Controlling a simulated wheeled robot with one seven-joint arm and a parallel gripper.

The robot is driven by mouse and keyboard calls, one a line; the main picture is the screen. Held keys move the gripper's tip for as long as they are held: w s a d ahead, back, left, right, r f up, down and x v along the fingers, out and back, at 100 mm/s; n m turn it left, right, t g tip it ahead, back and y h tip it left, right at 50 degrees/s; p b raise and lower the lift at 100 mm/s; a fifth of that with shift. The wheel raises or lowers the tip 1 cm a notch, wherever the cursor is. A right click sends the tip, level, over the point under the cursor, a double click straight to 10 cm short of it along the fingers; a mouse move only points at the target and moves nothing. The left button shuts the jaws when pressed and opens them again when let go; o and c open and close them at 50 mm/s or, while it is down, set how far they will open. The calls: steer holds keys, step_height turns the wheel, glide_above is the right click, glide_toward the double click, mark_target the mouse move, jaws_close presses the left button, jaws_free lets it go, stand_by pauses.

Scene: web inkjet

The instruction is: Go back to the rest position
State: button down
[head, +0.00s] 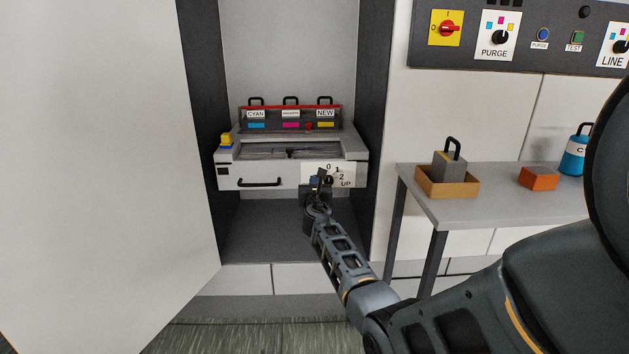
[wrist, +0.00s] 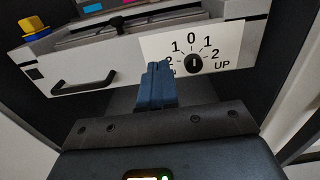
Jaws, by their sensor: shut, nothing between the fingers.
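My gripper (head: 320,181) is at the front of the printer's drawer unit, close to the dial plate. In the wrist view its blue fingers (wrist: 155,84) are together with nothing between them. The white dial plate (wrist: 232,45) carries the marks 2, 1, 0, 1, 2 and the word UP. Its black knob (wrist: 194,63) stands just right of and beyond the fingertips, with its white mark near the 0. I cannot tell from the head view whether the fingers touch the plate, and my gripper hides part of it there.
The drawer unit (head: 232,179) has a black handle (head: 259,182) and sits in an open cabinet. The cabinet door (head: 100,170) stands open at left. Cartridges stand in a rack (head: 291,118) above. At right, a table (head: 470,210) holds a box (head: 447,186) and an orange block (head: 538,178).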

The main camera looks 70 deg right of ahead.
steer(key=shift+v, duration=1.05)
